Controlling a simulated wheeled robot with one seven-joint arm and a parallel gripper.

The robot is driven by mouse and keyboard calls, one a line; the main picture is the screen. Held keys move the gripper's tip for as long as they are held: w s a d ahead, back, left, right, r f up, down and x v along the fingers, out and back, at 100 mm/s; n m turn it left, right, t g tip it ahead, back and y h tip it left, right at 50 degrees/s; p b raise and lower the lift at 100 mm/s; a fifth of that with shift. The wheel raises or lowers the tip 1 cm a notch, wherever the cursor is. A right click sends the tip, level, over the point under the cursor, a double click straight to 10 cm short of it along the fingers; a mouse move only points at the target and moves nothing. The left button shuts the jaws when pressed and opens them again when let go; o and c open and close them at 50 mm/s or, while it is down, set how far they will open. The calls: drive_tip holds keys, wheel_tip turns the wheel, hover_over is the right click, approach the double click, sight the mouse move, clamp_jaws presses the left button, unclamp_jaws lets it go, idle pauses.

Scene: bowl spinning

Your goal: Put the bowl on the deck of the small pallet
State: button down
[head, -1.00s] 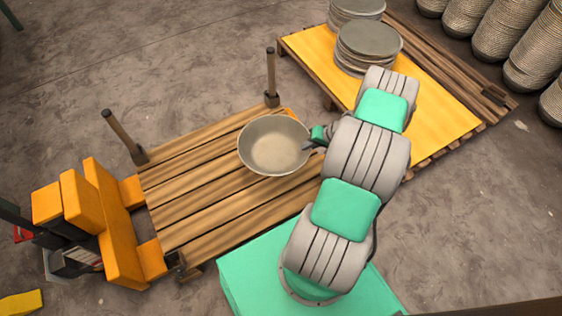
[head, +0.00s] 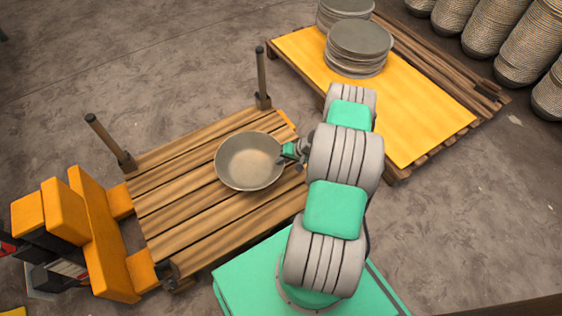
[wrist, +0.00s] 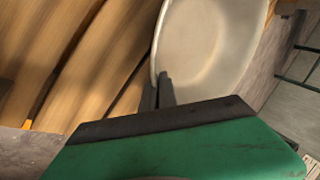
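The grey metal bowl (head: 250,165) is upright over the wooden slats of the small pallet (head: 190,220), toward its right side in the head view. I cannot tell whether its base touches the deck. My gripper (head: 281,157) is at the bowl's right rim. In the wrist view the bowl (wrist: 215,45) fills the upper middle, and my gripper's two dark fingers (wrist: 160,92) are closed on its near rim, one on each side of the wall. Wooden slats of the pallet show at the left there (wrist: 70,60). The bowl's underside is hidden.
Posts stand at the small pallet's far corners (head: 262,80) and (head: 108,142). An orange machine (head: 95,235) is at its left. A larger pallet with a yellow sheet (head: 420,115) bears stacked grey bowls (head: 358,48) at upper right. More stacks (head: 530,45) stand beyond.

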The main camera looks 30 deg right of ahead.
drive_tip(key=c, duration=1.7)
unclamp_jaws()
drive_tip(key=shift+r+p, duration=0.2)
drive_tip(key=shift+p, duration=0.2)
drive_tip(key=p+v, duration=0.4)
drive_tip(key=v, duration=0.8)
drive_tip(key=w+a+r+n+g+h, duration=0.1)
drive_tip(key=a+r+n+g, duration=0.1)
drive_tip(key=a+r, duration=0.7)
drive_tip(key=w+a+r+n+g+h, duration=0.1)
drive_tip(key=a+r+n, duration=0.25)
drive_tip(key=r, duration=0.85)
drive_tip(key=s+a+r, duration=0.3)
drive_tip(key=s+a, duration=0.1)
drive_tip(key=s+a+r+n+h, duration=0.1)
drive_tip(key=s+a+r, duration=0.3)
drive_tip(key=s, duration=0.1)
drive_tip(key=s+a+r+h, duration=0.1)
drive_tip(key=s+a+r, duration=0.3)
drive_tip(key=s, duration=0.1)
drive_tip(key=shift+s+r, duration=0.25)
